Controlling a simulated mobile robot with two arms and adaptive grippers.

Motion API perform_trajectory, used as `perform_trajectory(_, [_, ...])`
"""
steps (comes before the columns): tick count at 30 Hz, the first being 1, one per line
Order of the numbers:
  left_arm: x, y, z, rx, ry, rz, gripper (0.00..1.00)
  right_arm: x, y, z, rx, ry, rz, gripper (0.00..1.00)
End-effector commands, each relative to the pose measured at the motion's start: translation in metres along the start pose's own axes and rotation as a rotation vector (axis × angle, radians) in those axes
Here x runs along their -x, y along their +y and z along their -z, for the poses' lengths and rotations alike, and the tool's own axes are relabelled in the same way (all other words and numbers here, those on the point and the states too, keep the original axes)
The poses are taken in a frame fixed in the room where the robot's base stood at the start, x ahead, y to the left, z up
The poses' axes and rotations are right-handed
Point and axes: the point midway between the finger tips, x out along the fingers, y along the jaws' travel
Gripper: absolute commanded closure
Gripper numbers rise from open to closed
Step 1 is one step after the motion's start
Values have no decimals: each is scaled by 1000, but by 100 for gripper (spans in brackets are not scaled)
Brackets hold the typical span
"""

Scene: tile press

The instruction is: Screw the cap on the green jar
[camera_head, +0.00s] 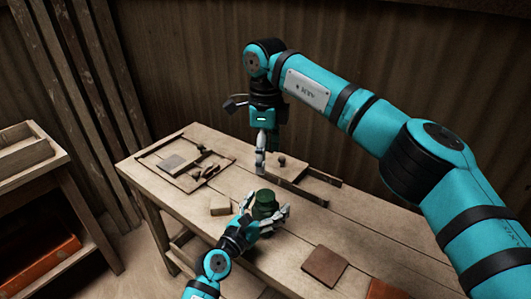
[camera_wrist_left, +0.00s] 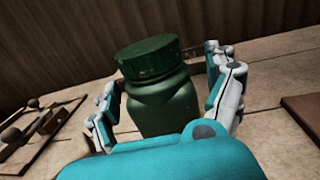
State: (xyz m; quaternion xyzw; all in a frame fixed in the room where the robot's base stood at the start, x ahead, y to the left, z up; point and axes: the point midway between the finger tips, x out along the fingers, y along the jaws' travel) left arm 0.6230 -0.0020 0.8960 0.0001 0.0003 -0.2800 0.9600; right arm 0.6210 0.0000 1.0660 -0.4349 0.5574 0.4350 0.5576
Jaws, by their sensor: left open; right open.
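The green jar (camera_head: 265,198) stands upright on the wooden table. In the left wrist view the jar body (camera_wrist_left: 168,106) shows close up, with a dark green cap (camera_wrist_left: 148,58) sitting on its top. I cannot tell how tightly the cap is seated. My left gripper (camera_head: 266,208) is open, with its fingers on either side of the jar; the left wrist view shows a gap beside the right finger (camera_wrist_left: 162,78). My right gripper (camera_head: 260,168) points down behind the jar, above the table and apart from the cap. It is open, though its fingers look close together from here.
A small wooden block (camera_head: 220,209) lies left of the jar. A framed board (camera_head: 184,162) with a tile lies at the table's left end. A board with a knob (camera_head: 290,168) lies behind the jar. A brown tile (camera_head: 324,265) lies front right. Shelving (camera_head: 30,170) stands left.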

Motion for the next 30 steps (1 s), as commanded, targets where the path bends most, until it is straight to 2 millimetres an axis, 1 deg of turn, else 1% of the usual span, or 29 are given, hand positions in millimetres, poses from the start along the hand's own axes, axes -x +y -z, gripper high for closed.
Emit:
perform_trajectory(4, [4, 0, 1, 1, 0, -1, 13, 0, 0, 0, 0, 0, 0, 27])
perform_trajectory(7, [17, 0, 2, 2, 2, 0, 13, 0, 0, 0, 0, 0, 0, 27])
perform_trajectory(11, [43, 0, 2, 0, 2, -2, 13, 0, 0, 0, 0, 0, 0, 27])
perform_trajectory(15, [74, 0, 2, 0, 3, -1, 13, 0, 0, 0, 0, 0, 0, 27])
perform_trajectory(18, [93, 0, 1, -1, 2, 0, 13, 0, 0, 0, 0, 0, 0, 27])
perform_trajectory(21, [107, 0, 2, -1, 3, 0, 13, 0, 0, 0, 0, 0, 0, 27])
perform_trajectory(25, [117, 0, 1, 0, 2, 0, 13, 0, 0, 0, 0, 0, 0, 27])
perform_trajectory(30, [120, 0, 0, 0, 0, 0, 13, 0, 0, 0, 0, 0, 0, 27])
